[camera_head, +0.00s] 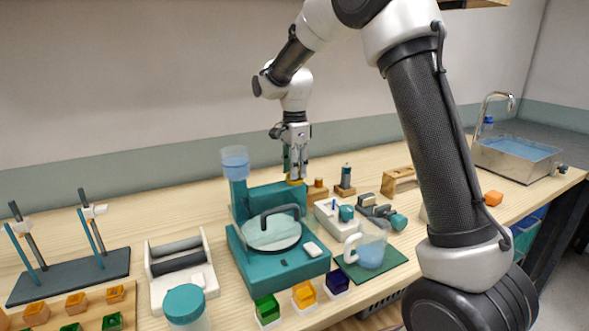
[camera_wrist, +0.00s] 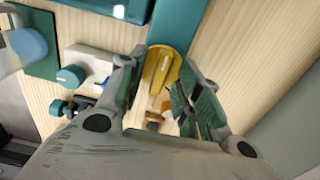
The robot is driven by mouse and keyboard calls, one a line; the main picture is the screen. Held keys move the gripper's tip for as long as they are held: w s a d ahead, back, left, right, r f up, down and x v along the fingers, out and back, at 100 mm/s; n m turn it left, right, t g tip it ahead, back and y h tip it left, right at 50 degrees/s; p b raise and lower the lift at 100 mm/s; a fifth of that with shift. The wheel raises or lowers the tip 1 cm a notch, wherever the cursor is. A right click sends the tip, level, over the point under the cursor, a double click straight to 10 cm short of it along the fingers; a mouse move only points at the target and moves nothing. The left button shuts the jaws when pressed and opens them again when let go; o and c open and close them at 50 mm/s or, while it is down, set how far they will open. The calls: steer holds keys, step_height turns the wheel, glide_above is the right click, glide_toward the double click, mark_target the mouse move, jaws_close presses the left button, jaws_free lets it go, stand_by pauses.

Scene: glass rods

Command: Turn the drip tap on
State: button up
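A teal grinding machine (camera_head: 278,270) stands mid-bench with a glass lid, a black handle and a clear cup of blue liquid (camera_head: 235,163) on its left column. A yellow lever-like piece, which looks like the drip tap (camera_head: 295,182), sits at the right end of its rear block. It also shows in the wrist view (camera_wrist: 158,70), rounded and with a pale mark. My gripper (camera_head: 295,174) points down over it. In the wrist view, my gripper's fingers (camera_wrist: 164,85) are apart, on either side of the yellow piece, with gaps visible; contact cannot be told.
A clear jug (camera_head: 369,250) stands on a green mat (camera_head: 392,268) at the right front. A white device with a teal knob (camera_head: 346,213) and a small wooden stand (camera_head: 344,191) are close to the gripper's right. Coloured blocks line the front; a sink (camera_head: 515,158) is far right.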

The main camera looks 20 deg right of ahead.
steer(key=shift+f, duration=0.25)
steer(key=shift+c, duration=0.4)
jaws_close()
